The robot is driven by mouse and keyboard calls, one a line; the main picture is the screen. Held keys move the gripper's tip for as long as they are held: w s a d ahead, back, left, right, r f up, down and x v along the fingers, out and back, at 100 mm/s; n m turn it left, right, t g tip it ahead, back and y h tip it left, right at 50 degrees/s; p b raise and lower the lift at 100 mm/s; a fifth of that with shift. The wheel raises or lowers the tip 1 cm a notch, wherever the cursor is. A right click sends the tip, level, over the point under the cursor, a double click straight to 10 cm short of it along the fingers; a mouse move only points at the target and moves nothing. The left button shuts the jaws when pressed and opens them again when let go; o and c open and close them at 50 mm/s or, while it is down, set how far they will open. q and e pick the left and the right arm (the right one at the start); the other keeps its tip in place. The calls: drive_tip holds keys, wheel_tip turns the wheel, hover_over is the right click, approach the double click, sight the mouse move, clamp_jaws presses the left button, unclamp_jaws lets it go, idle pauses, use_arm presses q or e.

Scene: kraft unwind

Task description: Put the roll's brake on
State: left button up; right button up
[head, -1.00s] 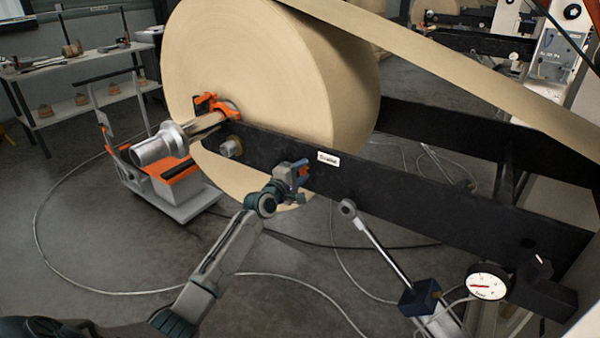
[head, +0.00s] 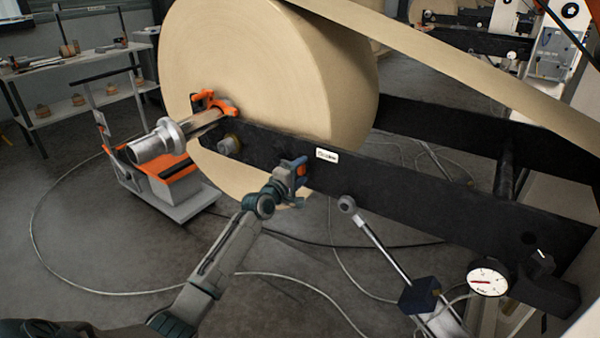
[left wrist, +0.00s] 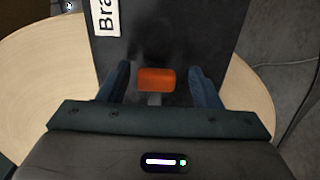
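The large kraft paper roll (head: 260,80) hangs on its shaft at the black unwind arm (head: 420,195). A white label (head: 327,155) is on that arm; in the left wrist view the label (left wrist: 105,17) shows the letters "Bra". An orange brake handle (left wrist: 157,78) stands out from the black arm on a short grey stem. My left gripper (head: 299,170) is at the black arm, just left of the label. In the left wrist view its two blue fingers (left wrist: 160,88) are apart on either side of the handle, with gaps showing. My right gripper is out of view.
A pressure gauge (head: 488,278) and a small black box with a knob (head: 543,262) sit at the lower right. A cylinder rod (head: 385,250) slopes below the arm. An orange-topped cart (head: 165,180) stands left. Hoses lie on the floor.

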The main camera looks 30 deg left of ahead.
use_arm(q)
drive_tip(key=shift+r, duration=0.1)
drive_tip(key=shift+s, duration=0.3)
drive_tip(key=s+p, duration=0.2)
drive_tip(key=s, duration=0.8)
drive_tip(key=shift+a+p, duration=0.35)
drive_tip(key=shift+a, duration=0.05)
drive_tip(key=shift+s, duration=0.1)
